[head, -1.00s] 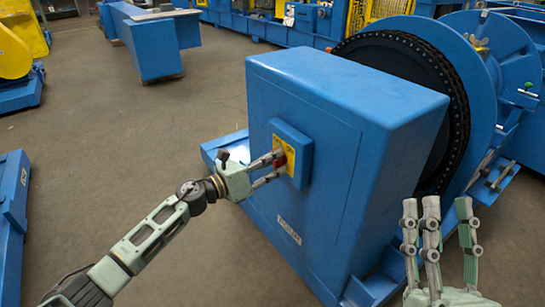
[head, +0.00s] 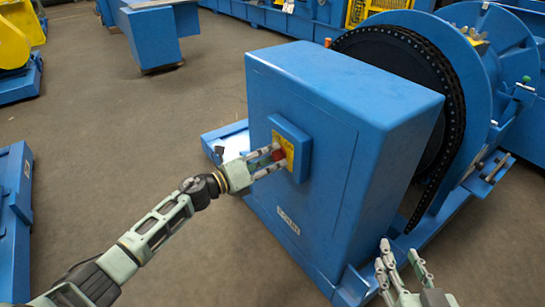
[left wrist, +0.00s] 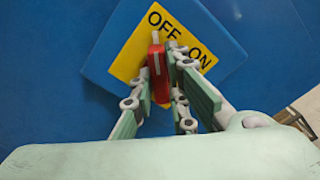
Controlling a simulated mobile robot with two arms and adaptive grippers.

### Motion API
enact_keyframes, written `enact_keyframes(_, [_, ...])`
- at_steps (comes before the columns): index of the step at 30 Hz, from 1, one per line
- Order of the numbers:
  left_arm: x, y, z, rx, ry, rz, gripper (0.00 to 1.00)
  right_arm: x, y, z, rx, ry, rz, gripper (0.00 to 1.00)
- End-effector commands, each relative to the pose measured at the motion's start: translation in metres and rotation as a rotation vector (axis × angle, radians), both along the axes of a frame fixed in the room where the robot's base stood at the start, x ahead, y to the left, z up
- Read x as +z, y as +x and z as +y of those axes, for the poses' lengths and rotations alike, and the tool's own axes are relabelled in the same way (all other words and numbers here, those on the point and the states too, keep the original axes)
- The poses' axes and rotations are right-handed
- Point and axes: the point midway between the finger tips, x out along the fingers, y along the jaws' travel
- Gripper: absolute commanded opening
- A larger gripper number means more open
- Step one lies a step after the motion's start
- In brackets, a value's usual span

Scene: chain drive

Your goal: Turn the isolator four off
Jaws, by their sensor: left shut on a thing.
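The isolator is a red handle (left wrist: 158,72) on a yellow plate (left wrist: 133,57) marked OFF and ON, mounted on a blue box (head: 303,151). In the left wrist view the handle's upper end lies just below the word OFF, and ON is to its right. My left gripper (head: 276,156) is at the plate, shut on the red handle with a finger on each side; it also shows in the left wrist view (left wrist: 160,85). The fingers hide part of the handle and plate. My right gripper (head: 402,258) is open and empty at the lower right.
The plate sits on the front of a large blue cabinet (head: 325,95) with a small label (head: 288,221), too blurred to read. A big chain wheel (head: 400,95) stands behind it. Bare floor (head: 120,130) lies to the left; a blue frame (head: 15,200) is at the left edge.

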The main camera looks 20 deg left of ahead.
Motion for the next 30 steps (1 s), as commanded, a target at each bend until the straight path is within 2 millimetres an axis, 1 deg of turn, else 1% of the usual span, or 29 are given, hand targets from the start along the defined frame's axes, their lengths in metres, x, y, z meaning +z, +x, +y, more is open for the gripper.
enact_keyframes(9, [0.000,0.000,0.001,0.001,-0.005,0.004,0.00,0.000,0.000,0.000,-0.001,0.000,0.001,0.40])
enact_keyframes(10, [0.000,0.000,0.001,0.001,-0.005,0.004,0.16,0.000,0.000,0.000,-0.001,0.000,0.001,0.40])
enact_keyframes(16, [0.000,0.000,0.000,0.001,-0.004,0.003,0.33,0.000,0.000,0.000,-0.001,0.000,0.001,0.40])
enact_keyframes(26, [0.000,-0.001,0.001,0.001,-0.002,0.002,0.33,0.000,0.000,0.000,0.001,0.000,-0.001,0.40])
enact_keyframes(30, [-0.002,-0.013,0.010,0.001,0.000,0.003,0.33,0.000,0.000,0.000,0.001,0.000,-0.001,0.40])
